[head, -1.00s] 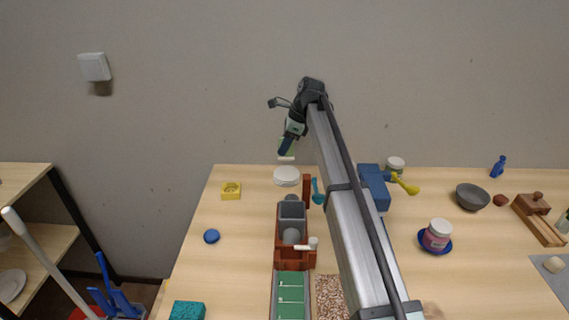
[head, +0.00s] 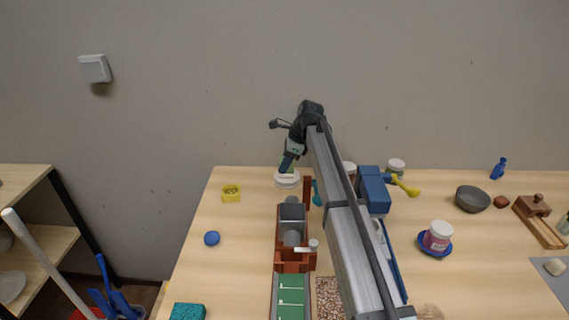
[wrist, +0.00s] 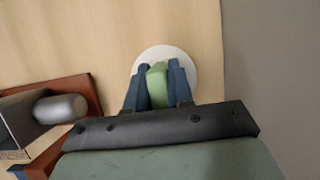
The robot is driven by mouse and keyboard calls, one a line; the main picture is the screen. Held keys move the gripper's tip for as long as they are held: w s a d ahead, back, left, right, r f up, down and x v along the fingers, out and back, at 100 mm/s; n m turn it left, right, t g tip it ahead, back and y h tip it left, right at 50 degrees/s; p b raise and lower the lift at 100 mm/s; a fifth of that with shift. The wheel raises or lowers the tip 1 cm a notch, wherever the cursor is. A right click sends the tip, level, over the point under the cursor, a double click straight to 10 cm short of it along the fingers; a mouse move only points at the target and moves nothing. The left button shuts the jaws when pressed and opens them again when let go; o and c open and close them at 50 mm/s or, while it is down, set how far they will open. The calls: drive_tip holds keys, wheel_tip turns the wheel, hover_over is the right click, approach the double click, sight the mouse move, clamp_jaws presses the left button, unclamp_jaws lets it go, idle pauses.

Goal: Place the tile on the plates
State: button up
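The white plates (head: 288,183) stand stacked at the back of the table; in the wrist view they show as a white disc (wrist: 150,55). My gripper (head: 287,165) is right over them, pointing down. In the wrist view my gripper (wrist: 159,72) has its two blue fingers closed on the green tile (wrist: 157,88). The tile is held on edge between the fingers, in front of the white disc. Its lower edge is at or just above the top plate; I cannot tell whether they touch.
A reddish-brown crate (head: 294,267) with grey vessels stands in front of the plates; its upright end is close on the right. A yellow block (head: 231,193) and a blue round thing (head: 212,238) lie to the left. The table between them is clear.

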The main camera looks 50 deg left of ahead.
drive_tip(key=o, duration=0.4)
drive_tip(key=shift+o, duration=0.2)
drive_tip(key=v, duration=1.2)
drive_tip(key=shift+r, duration=0.15)
